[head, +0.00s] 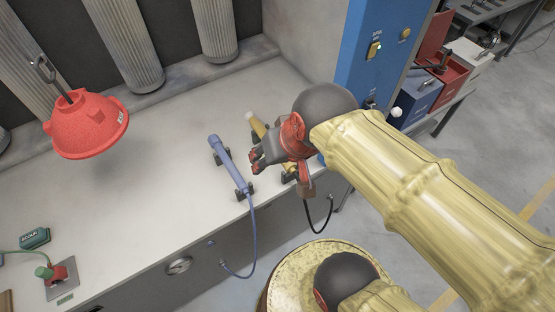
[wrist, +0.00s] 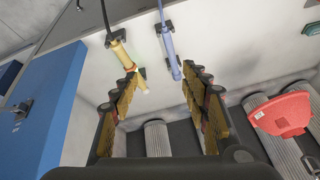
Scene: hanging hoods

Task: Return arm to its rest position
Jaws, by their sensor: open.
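My gold arm (head: 420,185) reaches in from the right in the head view. My gripper (head: 256,160) is over the right part of the bench, close to a yellow cylindrical tool (head: 258,124) in a black holder, and partly covers it. In the wrist view the two fingers of my gripper (wrist: 163,72) are spread wide with nothing between them. The yellow tool (wrist: 123,53) and a blue tool (wrist: 168,52) lie beyond the fingertips there. The blue tool (head: 229,165) rests in its holder left of my gripper.
A red hood (head: 88,125) hangs from a hook over the bench at left. Grey ribbed ducts (head: 130,45) line the back. A blue cabinet (head: 375,50) stands right of the bench. Hoses hang at the front edge. The bench (head: 150,195) is clear between hood and blue tool.

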